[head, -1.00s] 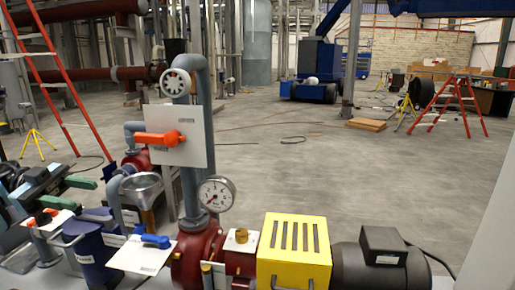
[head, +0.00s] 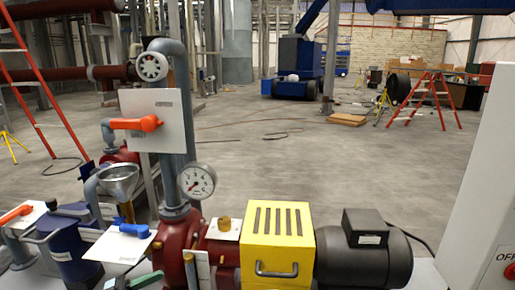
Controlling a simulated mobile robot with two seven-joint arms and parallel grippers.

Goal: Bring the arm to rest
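Only a green fingertip (head: 147,279) with a dark piece beside it shows at the bottom edge, left of the red pump. It appears to belong to my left gripper; the rest of that gripper is out of frame, so its opening is hidden. My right gripper is not in view. The red pump (head: 176,245) stands behind and right of the green tip, with a yellow slotted guard (head: 278,225) and a dark motor (head: 385,262) to its right.
A pressure gauge (head: 197,181) stands on the pump's grey pipework. Valves with an orange lever (head: 136,124), a blue lever (head: 132,230) and another orange lever (head: 15,214) stand nearby. A funnel (head: 118,180) is at left. A pale cabinet (head: 480,190) borders the right.

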